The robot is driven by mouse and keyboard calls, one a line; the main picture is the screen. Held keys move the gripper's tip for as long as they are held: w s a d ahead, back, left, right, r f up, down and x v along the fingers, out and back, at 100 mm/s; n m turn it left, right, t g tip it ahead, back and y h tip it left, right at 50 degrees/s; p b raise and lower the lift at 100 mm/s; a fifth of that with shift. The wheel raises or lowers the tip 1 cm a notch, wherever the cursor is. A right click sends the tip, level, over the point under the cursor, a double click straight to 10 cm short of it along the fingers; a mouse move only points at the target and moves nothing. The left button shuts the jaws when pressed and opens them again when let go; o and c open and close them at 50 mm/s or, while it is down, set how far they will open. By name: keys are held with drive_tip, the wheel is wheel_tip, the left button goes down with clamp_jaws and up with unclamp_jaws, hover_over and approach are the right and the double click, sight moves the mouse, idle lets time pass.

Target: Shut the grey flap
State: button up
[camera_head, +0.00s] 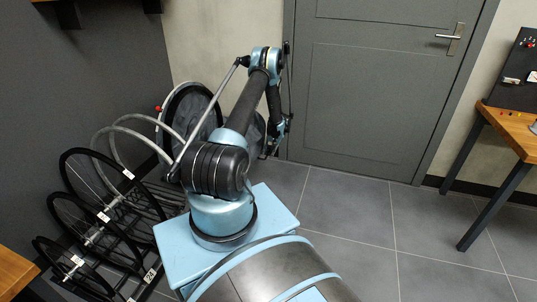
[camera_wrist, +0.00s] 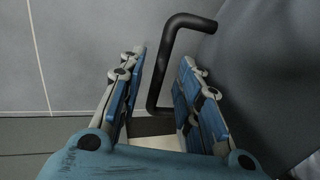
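A dark grey curved panel, which looks like the grey flap (camera_wrist: 270,75), fills the right side of the wrist view. A black bent bar handle (camera_wrist: 161,70) joins it near the top. In the wrist view, my gripper (camera_wrist: 162,78) is open, its blue-padded fingers on either side of the handle. Clear gaps show, and I see no grip. In the head view, my gripper (camera_head: 280,128) hangs in front of the grey door. A dark round opening with a pale rim (camera_head: 190,113) stands left of my arm. My arm hides most of the flap there.
Several bicycle wheels (camera_head: 88,238) stand in a rack at the left. A closed grey door (camera_head: 378,85) is behind my gripper. A wooden-topped table (camera_head: 515,130) stands at the right. The tiled floor (camera_head: 350,225) between is clear.

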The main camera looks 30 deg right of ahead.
drive_tip(key=shift+f, duration=0.1)
clamp_jaws()
